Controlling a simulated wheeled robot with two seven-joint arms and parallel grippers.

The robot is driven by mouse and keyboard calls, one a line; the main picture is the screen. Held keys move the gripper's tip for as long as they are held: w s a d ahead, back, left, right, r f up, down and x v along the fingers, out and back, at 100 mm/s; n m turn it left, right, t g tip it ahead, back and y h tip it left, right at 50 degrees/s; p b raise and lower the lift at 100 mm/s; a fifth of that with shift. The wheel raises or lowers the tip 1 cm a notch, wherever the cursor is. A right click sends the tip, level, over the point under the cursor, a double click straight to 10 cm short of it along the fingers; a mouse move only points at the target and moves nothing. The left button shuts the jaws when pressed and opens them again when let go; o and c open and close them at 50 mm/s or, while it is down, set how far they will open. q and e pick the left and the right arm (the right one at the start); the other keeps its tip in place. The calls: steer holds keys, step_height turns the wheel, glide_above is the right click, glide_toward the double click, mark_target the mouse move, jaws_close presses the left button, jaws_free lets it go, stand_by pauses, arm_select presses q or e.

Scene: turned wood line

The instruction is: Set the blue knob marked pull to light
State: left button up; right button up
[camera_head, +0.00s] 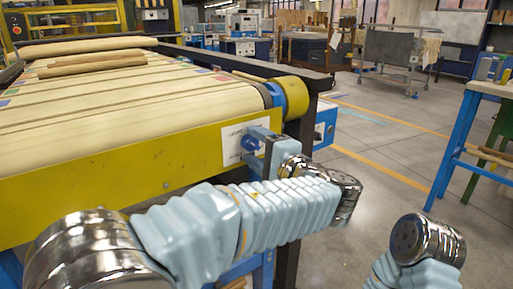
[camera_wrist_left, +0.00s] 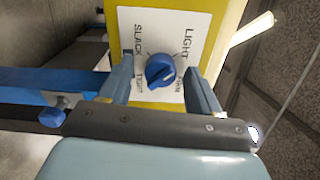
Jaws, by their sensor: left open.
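The blue knob (camera_wrist_left: 160,70) sits on a white label plate (camera_wrist_left: 145,30) fixed to the yellow side of the conveyor. The words SLACK and LIGHT are readable around it; two other words are partly covered. A pale mark shows on the knob, but which word it points at is unclear. In the head view the knob (camera_head: 249,143) is near the conveyor's end. My left gripper (camera_wrist_left: 160,67) is open, one finger on each side of the knob, with visible gaps to both. In the head view the left gripper (camera_head: 262,146) is at the plate. My right gripper is out of view.
The conveyor's yellow side rail (camera_head: 120,172) runs leftward from the plate, and boards (camera_head: 97,64) lie on its belt. A yellow roller end (camera_head: 291,97) is just above right. A blue-legged workbench (camera_head: 455,145) stands right, with open floor (camera_head: 375,145) between.

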arm_select(q)
steer(key=b+v, duration=0.1)
steer(key=v, duration=1.2)
steer(key=shift+s+d, duration=0.25)
steer(key=shift+s, duration=0.1)
